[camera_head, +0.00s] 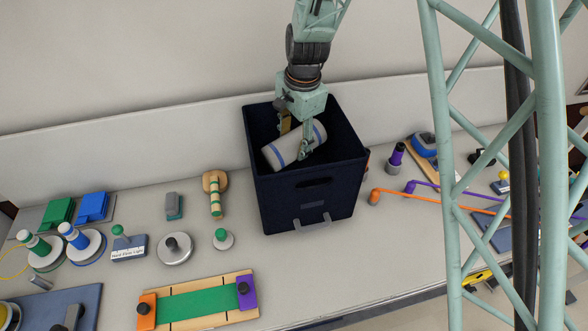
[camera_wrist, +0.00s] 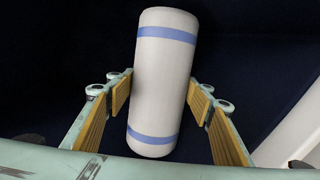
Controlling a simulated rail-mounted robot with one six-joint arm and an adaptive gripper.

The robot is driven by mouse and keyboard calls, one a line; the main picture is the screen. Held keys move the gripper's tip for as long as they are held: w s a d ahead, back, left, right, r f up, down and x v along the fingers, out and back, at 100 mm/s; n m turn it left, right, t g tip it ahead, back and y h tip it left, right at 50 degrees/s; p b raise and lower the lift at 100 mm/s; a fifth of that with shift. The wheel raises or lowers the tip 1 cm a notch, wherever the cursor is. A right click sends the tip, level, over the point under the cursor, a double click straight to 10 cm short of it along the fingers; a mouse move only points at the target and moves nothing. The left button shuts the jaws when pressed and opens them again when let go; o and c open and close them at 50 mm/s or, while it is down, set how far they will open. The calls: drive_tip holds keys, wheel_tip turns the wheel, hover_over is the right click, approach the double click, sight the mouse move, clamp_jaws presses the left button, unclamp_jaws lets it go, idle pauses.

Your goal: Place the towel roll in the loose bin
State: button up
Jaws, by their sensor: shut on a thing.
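The towel roll (camera_head: 282,151) is a white cylinder with a blue band near each end. My gripper (camera_head: 296,140) is shut on it around its middle. In the head view the roll is tilted and shows within the opening of the loose bin (camera_head: 306,197), a dark navy box with a handle slot. In the wrist view the towel roll (camera_wrist: 161,85) stands lengthwise between the two yellow-padded fingers of my gripper (camera_wrist: 160,95), with dark bin surface behind it. I cannot tell whether the roll touches the bin's floor, which is hidden.
The bin stands on a long grey bench against a low back panel (camera_head: 130,155). Left of it are knobs, a wooden-handled piece (camera_head: 215,192) and a green slider board (camera_head: 197,303). Right of it are an orange bar (camera_head: 430,199) and a blue device (camera_head: 423,144).

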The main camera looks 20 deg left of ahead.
wheel_tip(320, 180, down, 8)
drive_tip(key=shift+r+b, duration=0.2)
drive_tip(key=shift+b, duration=0.25)
drive_tip(key=shift+f, duration=0.1)
drive_tip(key=shift+o, duration=0.2)
drive_tip(key=shift+d+f+b, duration=0.1)
drive_tip(key=shift+f+b, duration=0.2)
drive_tip(key=shift+f, duration=1.6)
drive_tip(key=shift+s+f, duration=0.15)
drive_tip(key=shift+f, duration=0.05)
drive_tip(key=shift+c, duration=0.2)
